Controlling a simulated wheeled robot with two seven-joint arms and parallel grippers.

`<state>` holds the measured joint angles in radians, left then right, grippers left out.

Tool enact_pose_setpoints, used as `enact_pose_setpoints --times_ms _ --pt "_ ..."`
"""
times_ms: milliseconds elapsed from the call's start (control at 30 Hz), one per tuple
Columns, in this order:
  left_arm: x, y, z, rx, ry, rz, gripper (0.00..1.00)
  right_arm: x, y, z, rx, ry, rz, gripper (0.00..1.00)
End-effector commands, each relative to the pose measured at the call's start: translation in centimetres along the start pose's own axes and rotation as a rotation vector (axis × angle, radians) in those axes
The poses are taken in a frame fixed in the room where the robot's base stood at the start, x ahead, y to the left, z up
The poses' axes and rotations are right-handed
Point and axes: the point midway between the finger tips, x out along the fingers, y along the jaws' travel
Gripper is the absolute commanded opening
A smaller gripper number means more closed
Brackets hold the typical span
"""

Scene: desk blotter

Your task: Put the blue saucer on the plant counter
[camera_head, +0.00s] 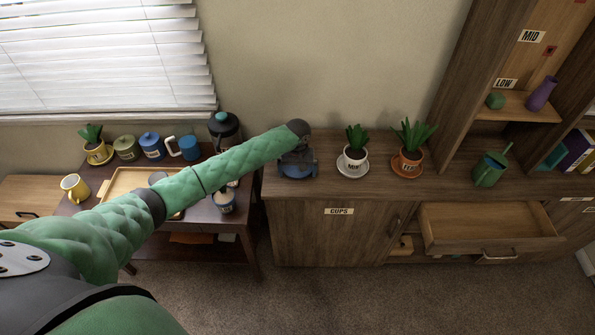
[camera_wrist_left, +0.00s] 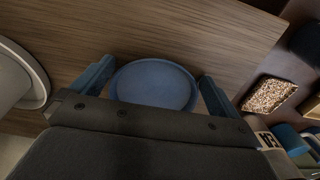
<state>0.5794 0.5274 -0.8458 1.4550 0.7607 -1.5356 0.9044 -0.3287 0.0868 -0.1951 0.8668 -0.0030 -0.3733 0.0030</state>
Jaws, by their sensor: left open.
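The blue saucer (camera_head: 297,171) lies at the left end of the plant counter (camera_head: 330,184) in the head view. It also shows as a round, shallow dish in the left wrist view (camera_wrist_left: 152,84), flat against the wooden top. My left gripper (camera_head: 298,161) is open directly above the saucer. In the left wrist view its two fingers (camera_wrist_left: 156,76) stand on either side of the saucer, with gaps visible at the rim. The gripper's dark body hides the near edge of the saucer. My right gripper is not in view.
A plant on a white saucer (camera_head: 353,166) and one on an orange saucer (camera_head: 407,168) stand to the right. A green watering can (camera_head: 489,170) is farther right. An open drawer (camera_head: 490,226) juts out below. A side table with jars (camera_head: 152,147) stands left.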

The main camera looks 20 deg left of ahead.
Motion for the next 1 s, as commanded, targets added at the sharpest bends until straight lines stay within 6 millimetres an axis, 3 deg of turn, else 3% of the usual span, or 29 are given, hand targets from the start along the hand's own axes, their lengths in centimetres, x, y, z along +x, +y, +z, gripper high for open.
enact_pose_setpoints --times_ms 167,300,567,800,1000 --pt "-1.6 0.0 -0.1 0.0 0.001 0.001 1.0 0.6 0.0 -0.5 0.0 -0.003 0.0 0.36" --pt "-4.2 0.1 -0.1 0.001 0.003 0.003 1.0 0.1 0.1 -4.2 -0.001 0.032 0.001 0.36" --pt "-9.1 0.0 0.0 0.0 0.002 0.002 1.0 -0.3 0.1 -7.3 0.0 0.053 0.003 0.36" --pt "-11.6 0.0 -0.1 0.0 0.001 0.001 1.0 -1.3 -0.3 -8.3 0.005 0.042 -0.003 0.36" --pt "-12.1 0.0 0.0 0.0 0.0 0.0 1.0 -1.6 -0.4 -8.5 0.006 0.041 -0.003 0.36"
